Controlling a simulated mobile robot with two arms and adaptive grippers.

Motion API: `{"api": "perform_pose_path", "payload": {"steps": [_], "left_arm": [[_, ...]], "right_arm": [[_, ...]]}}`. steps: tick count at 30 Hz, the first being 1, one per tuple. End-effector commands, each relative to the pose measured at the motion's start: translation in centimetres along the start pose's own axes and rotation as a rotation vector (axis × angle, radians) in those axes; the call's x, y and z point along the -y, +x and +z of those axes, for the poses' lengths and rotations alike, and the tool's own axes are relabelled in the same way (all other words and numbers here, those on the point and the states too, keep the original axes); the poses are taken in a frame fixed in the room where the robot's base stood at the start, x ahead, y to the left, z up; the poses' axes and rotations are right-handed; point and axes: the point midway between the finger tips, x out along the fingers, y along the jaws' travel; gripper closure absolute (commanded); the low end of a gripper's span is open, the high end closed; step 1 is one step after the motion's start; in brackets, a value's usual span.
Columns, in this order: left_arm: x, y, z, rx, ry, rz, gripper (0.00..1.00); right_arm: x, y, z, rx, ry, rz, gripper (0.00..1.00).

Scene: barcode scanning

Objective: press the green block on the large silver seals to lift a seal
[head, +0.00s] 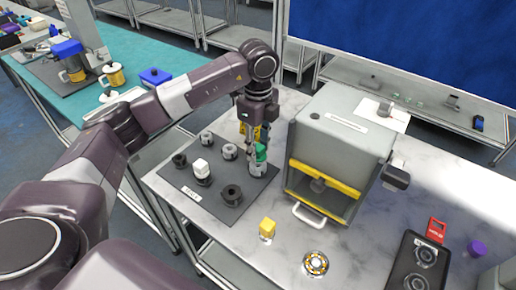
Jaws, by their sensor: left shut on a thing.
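My left gripper (256,146) reaches down over the dark mat (212,207) and is shut on the green block (261,153). The green block is right above a silver seal (257,169) at the mat's right side; I cannot tell whether they touch. Two more silver seals stand on the mat, one at the back (207,137) and one near the middle (230,151). My right gripper is not in view.
A white block (200,165) sits on a ring-like piece. Dark rings stand at the mat's left (180,160) and front (232,194). A grey machine with a yellow frame (330,172) stands close right. A yellow block (267,228) and a round bearing (316,263) lie in front.

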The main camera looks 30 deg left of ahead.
Motion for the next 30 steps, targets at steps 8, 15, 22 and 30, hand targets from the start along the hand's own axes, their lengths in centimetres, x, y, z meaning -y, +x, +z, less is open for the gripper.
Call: {"api": "perform_pose_path", "payload": {"steps": [8,15,22,30], "left_arm": [[0.0,-2.0,0.0,0.000,0.000,-0.001,0.97],[0.0,-3.4,0.0,0.000,0.000,-0.002,0.97],[0.0,-3.5,0.0,0.000,0.000,-0.002,0.97],[0.0,-3.5,0.0,0.000,0.000,-0.002,0.97]], "right_arm": [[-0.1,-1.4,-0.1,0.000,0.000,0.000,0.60],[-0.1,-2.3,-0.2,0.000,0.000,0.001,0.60],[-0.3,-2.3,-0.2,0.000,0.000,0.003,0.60],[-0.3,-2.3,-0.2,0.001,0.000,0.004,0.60]]}}
